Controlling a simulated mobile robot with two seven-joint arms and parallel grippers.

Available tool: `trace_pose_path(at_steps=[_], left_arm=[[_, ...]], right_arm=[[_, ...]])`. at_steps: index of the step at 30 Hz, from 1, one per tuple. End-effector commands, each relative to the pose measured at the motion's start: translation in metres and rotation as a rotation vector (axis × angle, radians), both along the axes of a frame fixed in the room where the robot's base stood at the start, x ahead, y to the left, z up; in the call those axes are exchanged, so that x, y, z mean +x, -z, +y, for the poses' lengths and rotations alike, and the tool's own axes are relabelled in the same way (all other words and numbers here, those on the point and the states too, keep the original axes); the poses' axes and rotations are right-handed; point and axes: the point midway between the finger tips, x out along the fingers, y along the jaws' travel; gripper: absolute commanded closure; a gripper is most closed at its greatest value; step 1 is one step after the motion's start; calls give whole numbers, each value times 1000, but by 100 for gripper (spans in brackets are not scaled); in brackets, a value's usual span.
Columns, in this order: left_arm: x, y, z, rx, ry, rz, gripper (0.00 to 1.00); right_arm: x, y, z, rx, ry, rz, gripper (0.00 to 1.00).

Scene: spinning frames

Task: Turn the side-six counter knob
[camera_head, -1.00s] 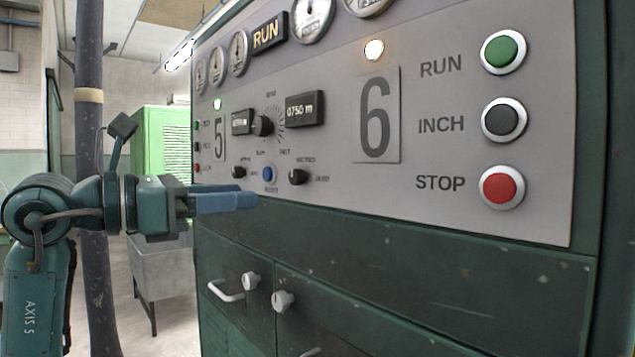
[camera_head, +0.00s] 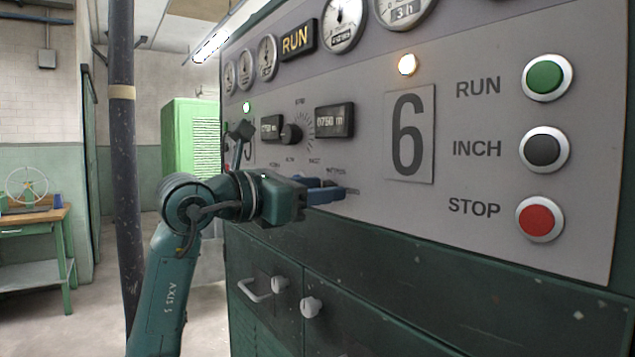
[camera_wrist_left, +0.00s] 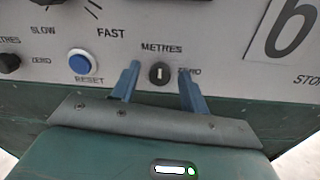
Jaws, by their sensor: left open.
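The side-six counter knob (camera_wrist_left: 158,74) is a small black knob with a pale vertical mark, between the words METRES and ZERO in the left wrist view. My left gripper (camera_wrist_left: 160,78) is open, with one blue finger on each side of the knob and a gap on both sides. I cannot tell how far the fingertips are from the panel. In the head view my left gripper (camera_head: 330,189) is at the lower panel edge, left of the big 6, and it hides the knob. The side-six counter (camera_head: 334,120) reads 0750 m. My right gripper is not in view.
A blue RESET button (camera_wrist_left: 82,62) sits left of the knob, with another black knob (camera_wrist_left: 9,62) further left. A speed dial (camera_head: 291,134) is above. RUN (camera_head: 546,77), INCH (camera_head: 543,149) and STOP (camera_head: 540,218) buttons are at the right. A dark post (camera_head: 122,150) stands left.

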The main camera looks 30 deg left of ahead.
Motion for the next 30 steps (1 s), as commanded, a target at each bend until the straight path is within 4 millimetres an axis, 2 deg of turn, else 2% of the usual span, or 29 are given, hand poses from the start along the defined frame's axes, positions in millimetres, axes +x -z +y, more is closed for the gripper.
trace_pose_path(at_steps=[9, 25, 30], left_arm=[[3, 0, -1, 0, 0, -1, 55], [3, 0, -1, 0, -1, -1, 98], [3, 0, -1, 4, -1, -3, 100]], right_arm=[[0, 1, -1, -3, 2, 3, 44], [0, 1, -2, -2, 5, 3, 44], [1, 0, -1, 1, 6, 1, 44]])
